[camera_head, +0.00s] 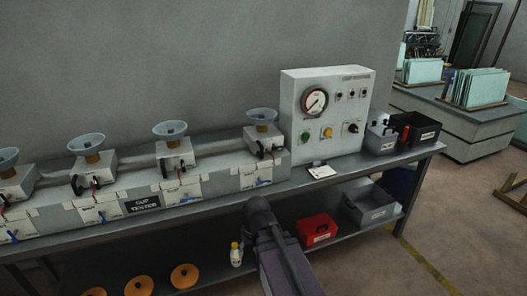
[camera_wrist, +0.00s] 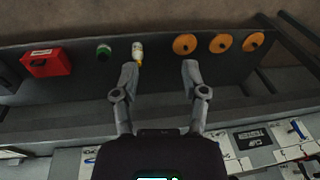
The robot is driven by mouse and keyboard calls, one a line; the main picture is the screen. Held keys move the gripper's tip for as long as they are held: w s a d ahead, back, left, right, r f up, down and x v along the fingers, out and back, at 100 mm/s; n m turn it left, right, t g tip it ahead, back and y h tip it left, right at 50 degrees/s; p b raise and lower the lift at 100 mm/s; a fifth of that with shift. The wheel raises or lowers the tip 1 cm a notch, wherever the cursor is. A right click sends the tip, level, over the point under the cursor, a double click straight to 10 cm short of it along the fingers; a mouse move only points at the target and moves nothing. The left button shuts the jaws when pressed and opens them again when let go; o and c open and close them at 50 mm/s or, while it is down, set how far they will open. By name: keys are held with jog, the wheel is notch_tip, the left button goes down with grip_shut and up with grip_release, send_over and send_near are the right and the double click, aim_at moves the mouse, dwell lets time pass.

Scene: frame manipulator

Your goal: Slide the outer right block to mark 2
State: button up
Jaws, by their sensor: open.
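The outer right block (camera_head: 262,139) is a pale box with a blue-grey cup on top. It sits at the right end of the long rail (camera_head: 222,177), beside the control panel. Other similar blocks, including one (camera_head: 174,153) to its left, stand spaced along the rail. White mark labels (camera_head: 181,192) are on the rail's front, too small to read, so I cannot tell which is mark 2. My gripper (camera_wrist: 160,70) is open and empty in the wrist view, its fingers spread over the lower shelf. In the head view my dark arm rises in front of the bench, below and apart from the block; its fingers are not clear.
A control panel (camera_head: 325,113) with a gauge stands right of the rail. A black bin (camera_head: 414,130) is at the bench's right end. The lower shelf holds a red box (camera_head: 317,230), a grey bin (camera_head: 371,207), a bottle (camera_head: 236,254) and orange discs (camera_head: 184,275).

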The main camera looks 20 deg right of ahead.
jog(key=w+r+n+t+y+b, duration=0.2)
jog(key=w+t+y, duration=0.2)
jog(key=w, duration=0.5)
jog(key=t+h+b, duration=0.2)
jog(key=t+b, duration=0.1)
jog(key=t, duration=1)
send_near(262, 149)
jog(key=s, duration=0.1)
jog(key=s+d, duration=0.1)
jog(key=shift+s+d+f+m, duration=0.2)
jog(key=shift+s+f+m, duration=0.1)
jog(key=shift+s, duration=0.1)
jog(key=shift+w, duration=0.1)
jog(key=w+a, duration=0.1)
jog(key=w, duration=0.3)
jog(key=w+a, duration=0.1)
jog(key=w, duration=0.3)
jog(key=w+a, duration=0.1)
jog(key=w, duration=0.4)
jog(key=shift+w+a, duration=0.1)
grip_shut()
